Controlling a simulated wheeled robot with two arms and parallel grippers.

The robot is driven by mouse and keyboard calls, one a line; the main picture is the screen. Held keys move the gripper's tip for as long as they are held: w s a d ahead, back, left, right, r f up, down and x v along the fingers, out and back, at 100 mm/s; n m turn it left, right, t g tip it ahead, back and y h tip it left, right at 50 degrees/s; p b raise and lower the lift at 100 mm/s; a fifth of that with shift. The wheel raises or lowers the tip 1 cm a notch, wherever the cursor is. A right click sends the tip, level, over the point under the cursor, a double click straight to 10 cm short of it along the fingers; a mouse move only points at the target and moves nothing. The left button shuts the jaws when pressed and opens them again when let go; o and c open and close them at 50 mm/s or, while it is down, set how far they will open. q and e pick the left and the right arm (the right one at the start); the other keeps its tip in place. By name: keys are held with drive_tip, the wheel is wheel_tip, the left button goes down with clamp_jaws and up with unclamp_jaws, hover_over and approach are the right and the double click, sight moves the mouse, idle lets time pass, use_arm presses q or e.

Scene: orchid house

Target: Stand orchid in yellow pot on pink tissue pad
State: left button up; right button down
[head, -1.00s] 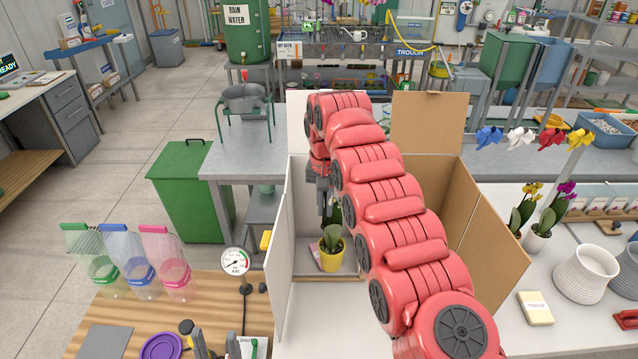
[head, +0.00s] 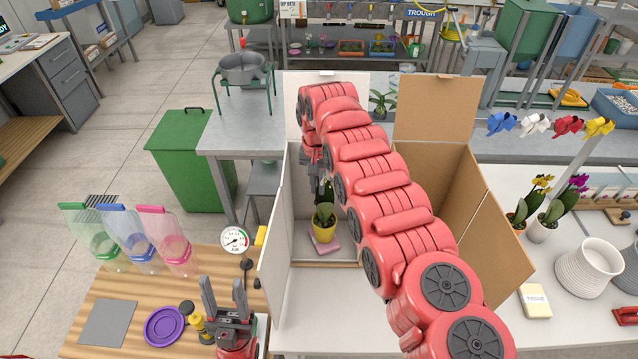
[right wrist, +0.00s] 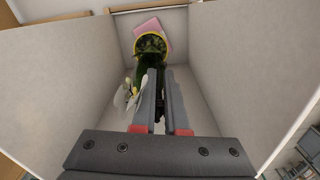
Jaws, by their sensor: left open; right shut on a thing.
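The orchid in the yellow pot (head: 324,232) is inside the open cardboard box, with green leaves and a white bloom in the right wrist view. The pink tissue pad (head: 327,249) lies on the box floor, showing in front of the pot's base; in the right wrist view the pad (right wrist: 154,27) shows beyond the pot rim (right wrist: 150,40). I cannot tell whether the pot touches the pad. My right gripper (right wrist: 163,75) is shut on the orchid above the pot; my arm partly hides it in the head view. My left gripper (head: 224,287) is open and empty over the wooden bench.
The box (head: 497,225) has tall walls close around the pot and my right arm. A round gauge (head: 234,240) stands left of the box. White ribbed pots (head: 585,270) stand right of the box.

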drive_tip(key=shift+a+f, duration=0.2)
drive_tip(key=shift+f, duration=0.05)
drive_tip(key=c, duration=1.2)
unclamp_jaws()
drive_tip(key=shift+w, duration=0.1)
drive_tip(key=shift+o, duration=1.3)
drive_tip(key=shift+d, duration=0.25)
drive_tip(key=shift+r, duration=0.15)
wheel_tip(320, 180, up, 12)
drive_tip(key=p, duration=0.7)
drive_tip(key=shift+r, duration=0.15)
